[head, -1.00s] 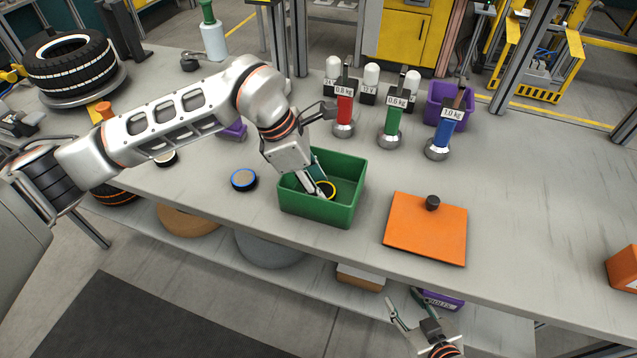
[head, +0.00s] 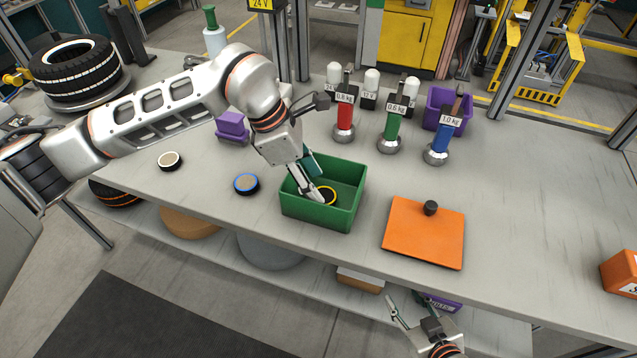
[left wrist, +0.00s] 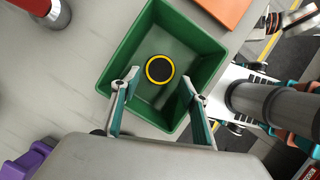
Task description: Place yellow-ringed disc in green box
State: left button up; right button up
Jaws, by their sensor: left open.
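The yellow-ringed disc (left wrist: 160,69) is black with a yellow rim and lies flat inside the green box (left wrist: 208,48), seemingly on its floor. In the head view, the disc (head: 328,194) shows partly behind my left gripper's fingers. The green box (head: 322,217) stands on the table. My left gripper (left wrist: 158,84) is open, with its fingers pointing down into the box, one to each side of the disc and apart from it. My right gripper (head: 412,303) is at the bottom of the head view, in front of the table edge, with its fingers spread and nothing between them.
A blue-ringed disc (head: 247,184) and a white-ringed disc (head: 170,161) lie left of the box. An orange lid (head: 424,245) lies to its right. Red (head: 345,121), green (head: 391,126) and blue (head: 443,138) weights stand behind.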

pick_arm(q)
jog(key=p+v, duration=0.1)
jog(key=v, duration=0.2)
jog(key=shift+a+r, duration=0.15)
jog(key=shift+r, duration=0.2)
